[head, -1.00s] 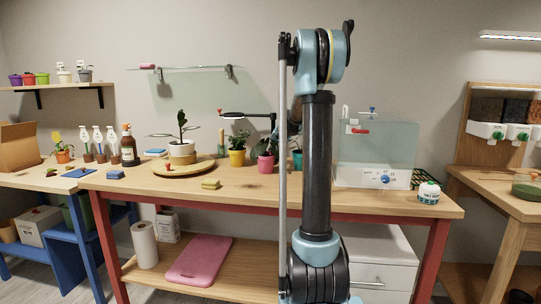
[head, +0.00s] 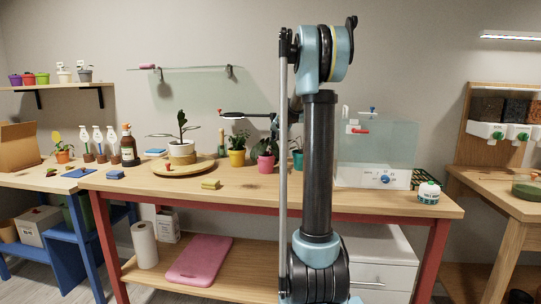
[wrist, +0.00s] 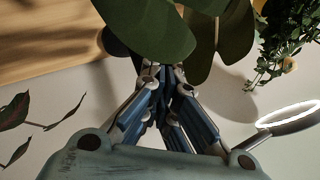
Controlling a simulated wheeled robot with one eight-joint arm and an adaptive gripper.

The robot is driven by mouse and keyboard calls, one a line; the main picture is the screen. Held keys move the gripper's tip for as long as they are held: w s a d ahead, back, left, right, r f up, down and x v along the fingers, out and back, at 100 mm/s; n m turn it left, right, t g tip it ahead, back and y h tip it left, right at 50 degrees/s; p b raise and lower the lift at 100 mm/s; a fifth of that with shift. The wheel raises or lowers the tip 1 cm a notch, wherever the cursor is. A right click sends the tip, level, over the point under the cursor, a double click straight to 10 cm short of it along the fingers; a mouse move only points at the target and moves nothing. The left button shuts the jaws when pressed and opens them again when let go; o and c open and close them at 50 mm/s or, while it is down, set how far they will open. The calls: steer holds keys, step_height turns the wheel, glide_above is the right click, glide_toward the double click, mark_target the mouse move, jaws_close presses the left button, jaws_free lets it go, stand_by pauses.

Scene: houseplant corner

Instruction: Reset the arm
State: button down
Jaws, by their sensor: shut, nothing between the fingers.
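My arm stands upright in front of the table in the head view, and its upper part bends away toward the plants. My gripper (wrist: 165,72) shows in the wrist view, with its blue-grey fingers drawn together and nothing between them. Large dark green leaves (wrist: 155,28) hang close by the fingertips; whether they touch cannot be told. In the head view my gripper is hidden behind my own arm.
The wooden table (head: 245,185) holds a white-potted plant (head: 182,152) on a round wooden tray (head: 205,166), a yellow pot (head: 237,158), a pink pot (head: 266,164), a yellow sponge (head: 211,185), a clear tank (head: 375,150) and a white-green jar (head: 429,192). A ring lamp (wrist: 290,118) is near.

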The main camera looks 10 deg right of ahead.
steer(key=shift+r, duration=0.85)
steer(key=shift+s, duration=0.1)
